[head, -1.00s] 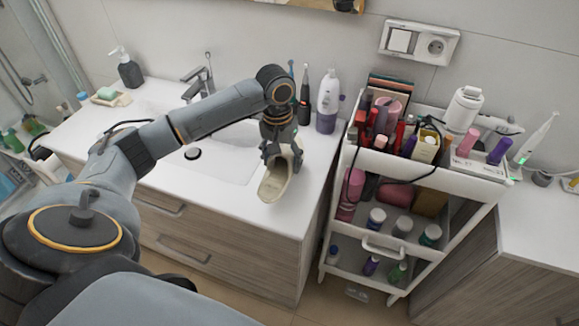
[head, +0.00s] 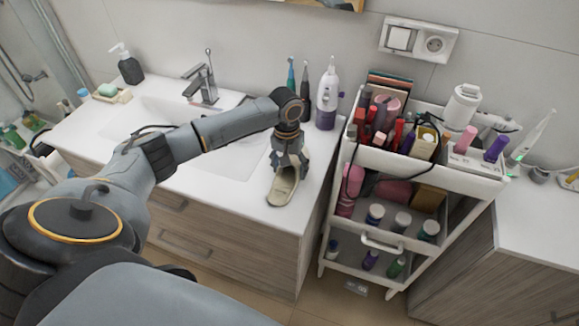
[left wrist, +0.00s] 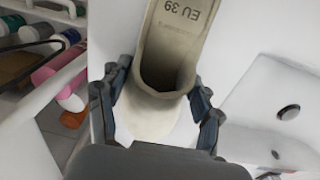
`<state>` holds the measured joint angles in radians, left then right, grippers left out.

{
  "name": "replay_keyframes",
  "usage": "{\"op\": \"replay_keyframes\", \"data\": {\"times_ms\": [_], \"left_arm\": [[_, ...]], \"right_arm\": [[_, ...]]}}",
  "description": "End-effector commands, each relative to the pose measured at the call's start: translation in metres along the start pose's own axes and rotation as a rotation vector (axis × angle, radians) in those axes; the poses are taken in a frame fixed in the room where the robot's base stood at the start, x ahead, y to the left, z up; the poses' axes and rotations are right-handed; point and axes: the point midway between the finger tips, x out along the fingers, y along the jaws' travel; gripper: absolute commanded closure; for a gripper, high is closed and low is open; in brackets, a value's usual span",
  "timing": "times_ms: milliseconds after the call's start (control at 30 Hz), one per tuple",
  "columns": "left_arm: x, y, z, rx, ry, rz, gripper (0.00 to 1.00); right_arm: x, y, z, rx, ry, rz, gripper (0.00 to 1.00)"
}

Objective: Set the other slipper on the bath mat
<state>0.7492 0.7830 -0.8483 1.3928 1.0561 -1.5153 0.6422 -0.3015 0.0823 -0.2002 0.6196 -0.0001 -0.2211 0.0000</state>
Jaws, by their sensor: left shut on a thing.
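A beige slipper (head: 283,188) is held in my left gripper (head: 290,160), over the right part of the white washbasin counter, near its front edge. In the left wrist view the slipper (left wrist: 176,35) lies between the two dark fingers (left wrist: 158,105), with "EU 39" printed on its insole. The fingers press on its sides around the foot opening. I cannot tell whether the slipper touches the counter. The bath mat and another slipper are not in view. My right gripper is not in view.
A white cosmetics cart (head: 447,172) full of bottles stands right of the counter (head: 235,205). Toothbrushes and a white-and-purple bottle (head: 328,97) stand behind my gripper. A tap (head: 203,84), soap dispenser (head: 126,64) and soap dish (head: 111,94) are at the back left. A little floor shows below the cart.

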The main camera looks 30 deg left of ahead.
Motion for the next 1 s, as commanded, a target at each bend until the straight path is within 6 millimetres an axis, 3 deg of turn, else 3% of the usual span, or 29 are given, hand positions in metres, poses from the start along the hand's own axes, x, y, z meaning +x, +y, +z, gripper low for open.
{"op": "replay_keyframes", "data": {"times_ms": [33,100,133,567,1000], "left_arm": [[0.001,0.000,0.000,0.000,-0.001,0.000,0.29],[0.001,0.000,0.000,0.000,-0.001,0.000,0.15],[0.000,0.000,0.000,0.000,-0.001,0.000,0.12],[-0.007,0.000,-0.001,0.001,0.003,0.001,0.12],[-0.092,0.001,-0.001,0.001,0.005,0.002,0.12]], "right_arm": [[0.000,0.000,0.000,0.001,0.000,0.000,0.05],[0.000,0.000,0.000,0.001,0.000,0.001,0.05],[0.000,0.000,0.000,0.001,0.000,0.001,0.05],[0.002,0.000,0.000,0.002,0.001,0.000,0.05],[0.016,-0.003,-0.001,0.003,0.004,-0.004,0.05]]}}
